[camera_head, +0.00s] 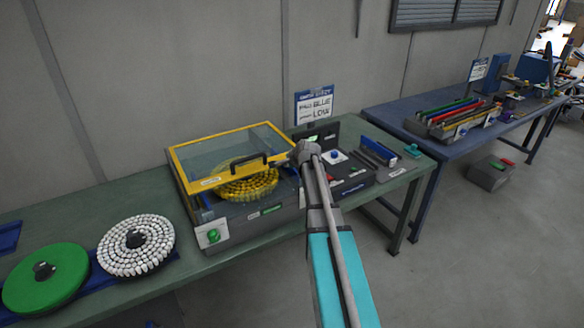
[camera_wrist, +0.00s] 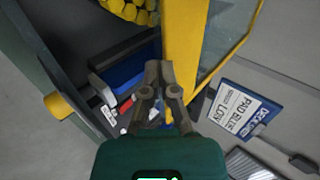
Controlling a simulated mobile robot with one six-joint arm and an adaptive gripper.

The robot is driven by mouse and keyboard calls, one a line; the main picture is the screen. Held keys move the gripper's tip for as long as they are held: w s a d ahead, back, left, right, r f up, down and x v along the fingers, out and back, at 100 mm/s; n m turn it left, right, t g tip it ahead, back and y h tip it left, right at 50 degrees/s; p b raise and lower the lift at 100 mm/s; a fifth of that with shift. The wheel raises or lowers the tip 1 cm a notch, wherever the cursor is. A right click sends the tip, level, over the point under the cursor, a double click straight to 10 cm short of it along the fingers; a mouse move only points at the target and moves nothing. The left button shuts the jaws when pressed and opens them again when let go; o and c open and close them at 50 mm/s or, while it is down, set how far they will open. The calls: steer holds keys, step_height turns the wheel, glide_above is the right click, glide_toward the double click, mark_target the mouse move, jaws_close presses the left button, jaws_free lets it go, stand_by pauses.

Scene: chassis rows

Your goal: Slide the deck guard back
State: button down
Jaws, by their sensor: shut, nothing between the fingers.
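The deck guard (camera_head: 232,136) is a clear panel in a yellow frame with a black handle on its front edge. In the head view it sits over the grey deck, and a disc of yellow pieces (camera_head: 247,184) shows under and in front of it. My gripper (camera_head: 300,150) is at the guard's right end, partly hidden by my own arm. In the wrist view my gripper (camera_wrist: 160,68) is shut and empty, with its fingertips beside the guard's yellow frame bar (camera_wrist: 185,45). I cannot tell whether they touch it.
A white-pebbled disc (camera_head: 137,245) and a green disc (camera_head: 45,280) lie on the bench to the left. A sign (camera_head: 314,105) stands behind the deck. Black boxes with a blue block (camera_head: 378,149) fill the bench to the right. A second bench (camera_head: 400,115) holds coloured strips.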

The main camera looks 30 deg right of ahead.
mark_target(258, 138)
steer(key=w, duration=1.7)
steer(key=w+a, duration=0.1)
steer(key=w, duration=0.7)
steer(key=shift+w, duration=0.15)
steer(key=shift+s, duration=0.65)
steer(key=s, duration=0.2)
steer(key=s+r+p, duration=0.1)
steer(key=s, duration=0.1)
steer(key=shift+d+r, duration=0.1)
steer(key=shift+r, duration=0.05)
steer(key=shift+p+v, duration=2.9)
steer(key=shift+v, duration=1.15)
steer(key=shift+s, duration=0.1)
